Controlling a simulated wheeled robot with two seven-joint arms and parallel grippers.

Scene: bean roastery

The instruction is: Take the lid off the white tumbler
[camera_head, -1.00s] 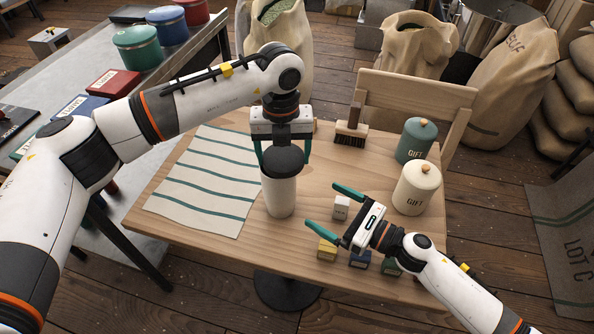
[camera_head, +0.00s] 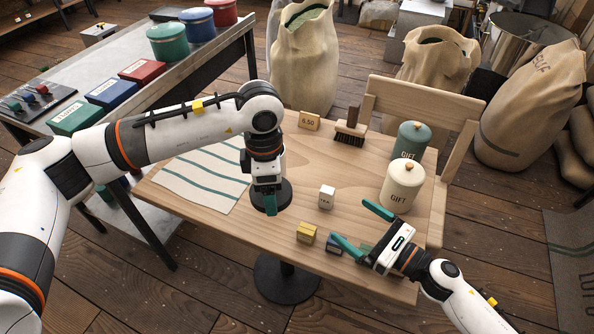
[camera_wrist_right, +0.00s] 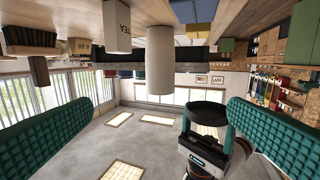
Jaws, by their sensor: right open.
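The white tumbler (camera_wrist_right: 160,62) shows in the right wrist view, which is upside down, standing on the table with no lid on it. In the head view it is hidden behind my left gripper and the lid. My left gripper (camera_head: 269,203) is shut on the round black lid (camera_head: 285,192) and holds it in the air, apart from the tumbler. The lid also shows in the right wrist view (camera_wrist_right: 206,109). My right gripper (camera_head: 362,230) is open and empty above the table's front right part, with both fingers spread in its own wrist view.
On the table (camera_head: 235,240) are a striped cloth (camera_head: 205,172), a white box (camera_head: 327,196), a yellow box (camera_head: 306,232), a brush (camera_head: 350,130), a price sign (camera_head: 309,121), a cream canister (camera_head: 401,186) and a teal canister (camera_head: 412,140). A chair back (camera_head: 420,98) stands behind.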

